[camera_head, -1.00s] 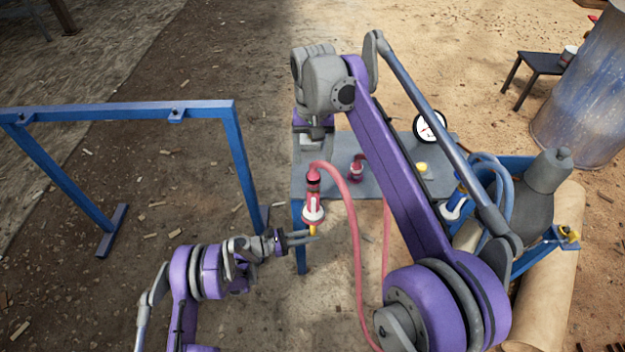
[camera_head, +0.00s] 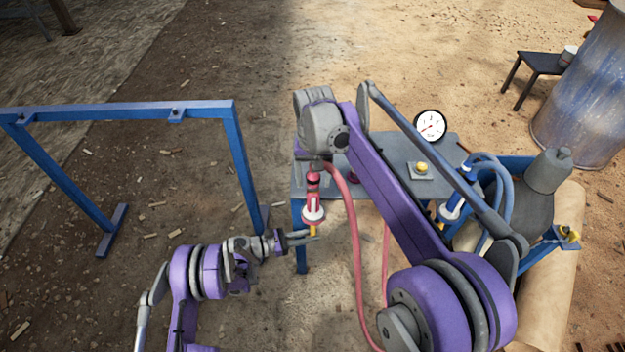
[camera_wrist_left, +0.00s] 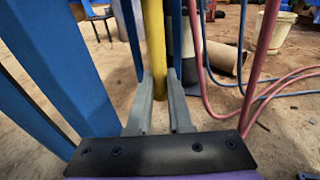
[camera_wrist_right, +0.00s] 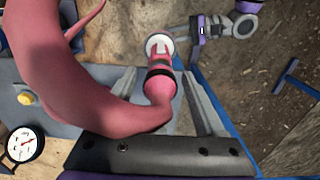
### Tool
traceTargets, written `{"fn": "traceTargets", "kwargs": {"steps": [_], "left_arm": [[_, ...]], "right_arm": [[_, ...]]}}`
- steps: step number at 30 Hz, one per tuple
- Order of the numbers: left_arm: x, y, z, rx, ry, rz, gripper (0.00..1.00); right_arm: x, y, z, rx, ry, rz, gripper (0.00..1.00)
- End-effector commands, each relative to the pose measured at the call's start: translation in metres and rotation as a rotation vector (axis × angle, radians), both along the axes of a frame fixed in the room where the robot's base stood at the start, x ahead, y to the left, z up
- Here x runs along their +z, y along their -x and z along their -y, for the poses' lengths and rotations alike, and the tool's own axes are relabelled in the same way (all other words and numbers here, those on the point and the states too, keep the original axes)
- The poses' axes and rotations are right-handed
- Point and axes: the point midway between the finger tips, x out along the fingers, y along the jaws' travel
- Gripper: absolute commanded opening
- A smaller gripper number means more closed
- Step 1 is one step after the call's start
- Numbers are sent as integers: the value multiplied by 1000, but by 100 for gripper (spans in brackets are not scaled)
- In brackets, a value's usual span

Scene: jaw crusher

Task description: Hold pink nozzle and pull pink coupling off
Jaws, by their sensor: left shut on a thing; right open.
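The pink nozzle (camera_head: 313,212), with a white flange, stands upright in front of the table. My left gripper (camera_head: 311,236) is shut on the yellow stem (camera_wrist_left: 154,45) under it. The pink coupling (camera_head: 313,181) sits on the nozzle's top, joined to the pink hose (camera_head: 347,200). My right gripper (camera_wrist_right: 160,78) is open above, with its fingers on either side of the coupling (camera_wrist_right: 160,85), apart from it as far as I can tell. In the head view my right arm hides most of that gripper. The nozzle's white flange (camera_wrist_right: 159,45) shows beyond the coupling.
A grey table (camera_head: 305,187) holds a yellow button (camera_head: 421,168) and a white gauge (camera_head: 431,125). Blue hoses (camera_head: 497,185) and a blue nozzle (camera_head: 455,197) are at right. A blue frame (camera_head: 130,108) stands at left.

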Motion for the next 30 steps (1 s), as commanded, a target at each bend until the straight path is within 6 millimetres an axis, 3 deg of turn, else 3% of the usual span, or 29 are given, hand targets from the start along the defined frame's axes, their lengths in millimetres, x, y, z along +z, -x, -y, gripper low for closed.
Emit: {"fn": "traceTargets", "kwargs": {"steps": [23, 25, 30], "left_arm": [[0, 0, 0, 0, 0, 0, 0], [0, 0, 0, 0, 0, 0, 0], [0, 0, 0, 0, 0, 0, 0]], "right_arm": [[0, 0, 0, 0, 0, 0, 72], [0, 0, 0, 0, 0, 0, 65], [0, 0, 0, 0, 0, 0, 35]]}}
